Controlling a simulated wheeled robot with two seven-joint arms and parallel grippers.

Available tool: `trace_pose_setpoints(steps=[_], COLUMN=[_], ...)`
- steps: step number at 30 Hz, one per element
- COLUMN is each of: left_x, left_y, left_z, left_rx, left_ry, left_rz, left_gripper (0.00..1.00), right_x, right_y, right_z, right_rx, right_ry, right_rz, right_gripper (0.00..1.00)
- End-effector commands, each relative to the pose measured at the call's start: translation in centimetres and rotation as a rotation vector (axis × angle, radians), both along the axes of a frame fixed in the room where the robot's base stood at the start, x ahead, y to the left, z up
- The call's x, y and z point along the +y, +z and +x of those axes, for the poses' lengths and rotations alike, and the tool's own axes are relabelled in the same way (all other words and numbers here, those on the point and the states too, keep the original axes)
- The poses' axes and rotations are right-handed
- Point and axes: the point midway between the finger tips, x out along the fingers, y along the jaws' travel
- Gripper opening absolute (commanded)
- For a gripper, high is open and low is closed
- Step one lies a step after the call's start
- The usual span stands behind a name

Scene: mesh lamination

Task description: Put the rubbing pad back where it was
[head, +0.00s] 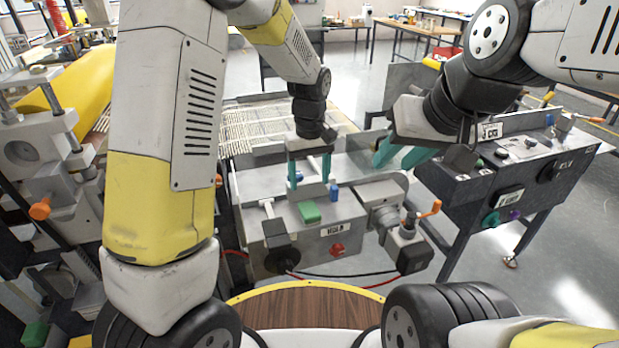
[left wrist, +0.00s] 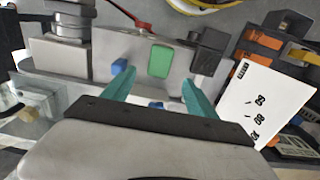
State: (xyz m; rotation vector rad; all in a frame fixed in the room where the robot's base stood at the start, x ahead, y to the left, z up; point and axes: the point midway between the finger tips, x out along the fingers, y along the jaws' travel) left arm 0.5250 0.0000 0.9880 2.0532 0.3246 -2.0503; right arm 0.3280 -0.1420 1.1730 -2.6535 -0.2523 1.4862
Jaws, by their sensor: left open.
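My left gripper (head: 310,178) is open above the grey machine, its two teal fingers pointing down and apart with nothing held. A green block (head: 310,212) lies on the machine's top just in front of it; in the left wrist view the green block (left wrist: 159,61) shows beyond the gap between the fingertips (left wrist: 158,90). A small blue block (head: 334,192) stands beside the right finger; it also shows in the left wrist view (left wrist: 119,66). I cannot tell for certain which block is the rubbing pad. My right gripper (head: 400,160) is open and empty farther right.
The grey machine (head: 350,232) has a black knob, red button and orange-handled crank (head: 430,208) at its front. Pale mesh (head: 262,128) lies behind. A dark control console (head: 510,180) stands right. A yellow roll (head: 75,85) is at left.

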Motion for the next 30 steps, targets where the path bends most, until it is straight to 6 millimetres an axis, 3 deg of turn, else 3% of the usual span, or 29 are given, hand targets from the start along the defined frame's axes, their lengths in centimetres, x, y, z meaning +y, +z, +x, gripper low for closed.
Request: trace_pose_setpoints(steps=[5,11,15,21,27,30], left_x=[0.4,4.0,7.3,11.2,13.5,14.0], left_y=[1.9,7.7,12.3,16.6,18.3,18.4], left_z=[-0.2,-2.6,-6.1,-12.1,-17.2,-18.7], left_rx=[-0.01,-0.096,-0.198,-0.363,-0.504,-0.545], left_ry=[-0.005,-0.057,-0.124,-0.226,-0.311,-0.339], left_rz=[-0.011,-0.088,-0.14,-0.16,-0.128,-0.11], left_gripper=[0.67,0.67,0.67,0.67,0.67,0.67], right_x=[0.0,0.0,0.0,0.0,0.0,0.0], right_y=[0.0,0.0,0.0,0.0,0.0,0.0], right_z=[0.0,0.0,0.0,0.0,0.0,0.0], right_rx=[0.0,0.0,0.0,0.0,0.0,0.0], right_ry=[0.0,0.0,0.0,0.0,0.0,0.0], right_rz=[0.0,0.0,0.0,0.0,0.0,0.0], right_gripper=[0.36,0.36,0.36,0.36,0.36,0.36])
